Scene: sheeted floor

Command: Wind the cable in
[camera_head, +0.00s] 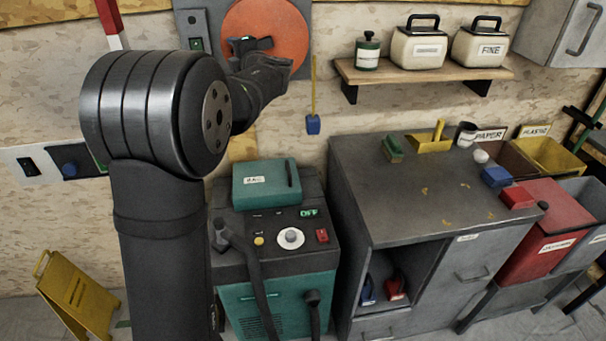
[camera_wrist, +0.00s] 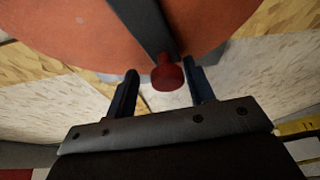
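A round orange reel disc (camera_head: 285,32) is mounted on a grey plate on the wall, at the top of the head view. In the wrist view the disc (camera_wrist: 70,25) fills the top, crossed by a dark crank arm (camera_wrist: 143,22) ending in a red knob (camera_wrist: 167,76). My gripper (camera_head: 250,45) is in front of the disc. In the wrist view its two dark fingers (camera_wrist: 160,72) are apart, one on each side of the knob, with visible gaps. The knob is hidden in the head view. I cannot make out a cable on the reel.
A teal machine (camera_head: 275,295) with a dark hose stands below. A grey cabinet (camera_head: 400,215) is to its right, bins (camera_head: 545,220) beyond. A shelf (camera_head: 425,75) holds canisters. A yellow floor sign (camera_head: 78,300) stands at lower left.

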